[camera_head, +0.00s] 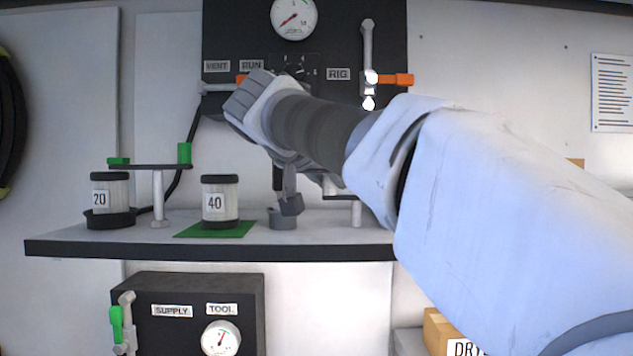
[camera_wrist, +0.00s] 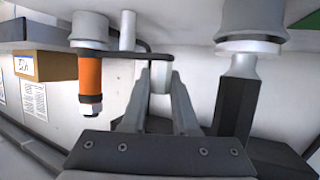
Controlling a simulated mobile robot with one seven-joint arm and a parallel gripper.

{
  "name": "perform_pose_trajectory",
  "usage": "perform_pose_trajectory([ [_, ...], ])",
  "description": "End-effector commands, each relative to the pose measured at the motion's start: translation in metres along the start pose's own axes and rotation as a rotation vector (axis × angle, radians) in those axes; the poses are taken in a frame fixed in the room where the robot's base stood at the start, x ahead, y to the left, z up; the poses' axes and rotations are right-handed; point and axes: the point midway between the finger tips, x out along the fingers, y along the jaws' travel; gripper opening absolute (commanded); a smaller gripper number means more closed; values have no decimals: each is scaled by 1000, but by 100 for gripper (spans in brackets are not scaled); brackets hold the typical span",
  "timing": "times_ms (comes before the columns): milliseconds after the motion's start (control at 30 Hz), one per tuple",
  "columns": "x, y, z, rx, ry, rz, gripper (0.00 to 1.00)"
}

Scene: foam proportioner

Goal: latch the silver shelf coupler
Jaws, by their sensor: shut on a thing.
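In the head view my arm hides most of the gripper.
An orange-sleeved fitting (camera_wrist: 90,77) stands on the gripper's other side, near a post (camera_wrist: 127,30). Canister 40 (camera_head: 220,200) stands on the green mat (camera_head: 240,230), and canister 20 (camera_head: 111,195) is farther left. A black panel (camera_head: 225,30) with an orange-handled valve (camera_head: 395,79) is behind my arm.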

Motion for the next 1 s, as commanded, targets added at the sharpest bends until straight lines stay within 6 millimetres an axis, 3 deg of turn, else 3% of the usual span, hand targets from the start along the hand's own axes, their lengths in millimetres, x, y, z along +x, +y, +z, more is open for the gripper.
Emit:
perform_pose_trajectory([
  [67,0,0,-1,1,2,-1,0],
  [100,0,0,-1,1,2,-1,29],
  [267,0,0,-1,1,1,-1,58],
  [667,-8,0,0,1,2,-4,58],
  [767,-22,0,0,1,3,-5,58],
  [1000,-79,-1,0,2,2,-6,58],
])
